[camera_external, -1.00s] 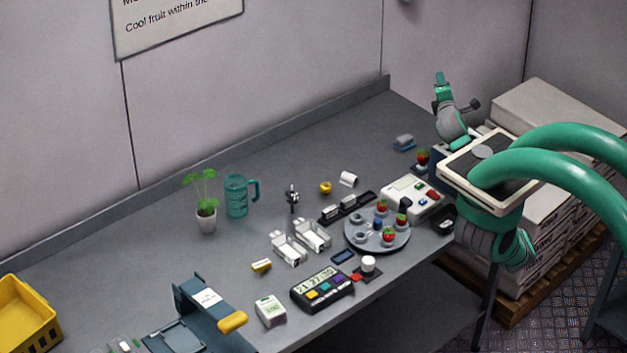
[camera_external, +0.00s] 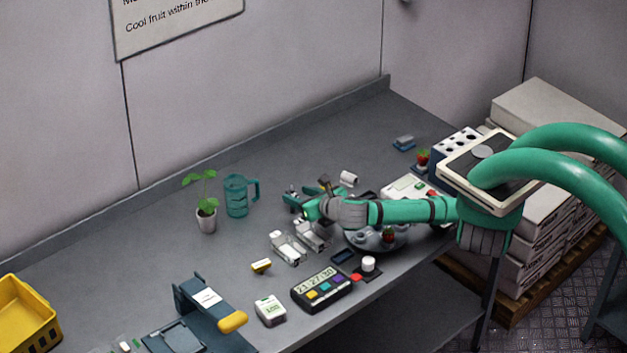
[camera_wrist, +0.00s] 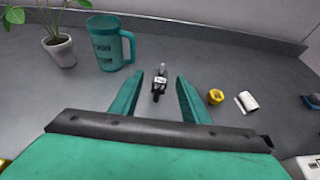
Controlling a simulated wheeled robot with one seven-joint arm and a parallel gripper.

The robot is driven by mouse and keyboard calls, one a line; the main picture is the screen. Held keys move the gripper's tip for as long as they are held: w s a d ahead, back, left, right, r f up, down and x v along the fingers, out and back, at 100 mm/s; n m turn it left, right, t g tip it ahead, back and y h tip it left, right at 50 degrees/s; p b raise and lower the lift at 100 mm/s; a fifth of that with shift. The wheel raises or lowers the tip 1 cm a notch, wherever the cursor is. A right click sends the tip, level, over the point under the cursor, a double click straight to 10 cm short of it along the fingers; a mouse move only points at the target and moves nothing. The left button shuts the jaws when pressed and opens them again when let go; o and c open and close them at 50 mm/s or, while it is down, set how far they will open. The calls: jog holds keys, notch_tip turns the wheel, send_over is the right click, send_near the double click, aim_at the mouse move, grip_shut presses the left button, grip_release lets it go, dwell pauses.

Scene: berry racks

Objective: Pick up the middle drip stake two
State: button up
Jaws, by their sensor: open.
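The drip stake (camera_wrist: 159,84) is a small dark upright piece with a white label whose print is too small to read for certain. In the wrist view it stands on the table between the two green fingers of my gripper (camera_wrist: 160,80), with a gap on each side. My gripper is open and empty. In the external view my gripper (camera_external: 294,198) is low over the table, right of the teal mug, and the stake is hidden by it.
A teal mug (camera_wrist: 108,44) and a potted plant (camera_wrist: 60,48) stand left of the stake. A yellow piece (camera_wrist: 215,96) and a white roll (camera_wrist: 247,101) lie to its right. White trays (camera_external: 286,248) and a round grey tray (camera_external: 372,246) are near my arm.

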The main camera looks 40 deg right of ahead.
jog(key=shift+x, duration=4.15)
jog(key=shift+f, duration=0.15)
jog(key=shift+s, duration=0.1)
grip_shut()
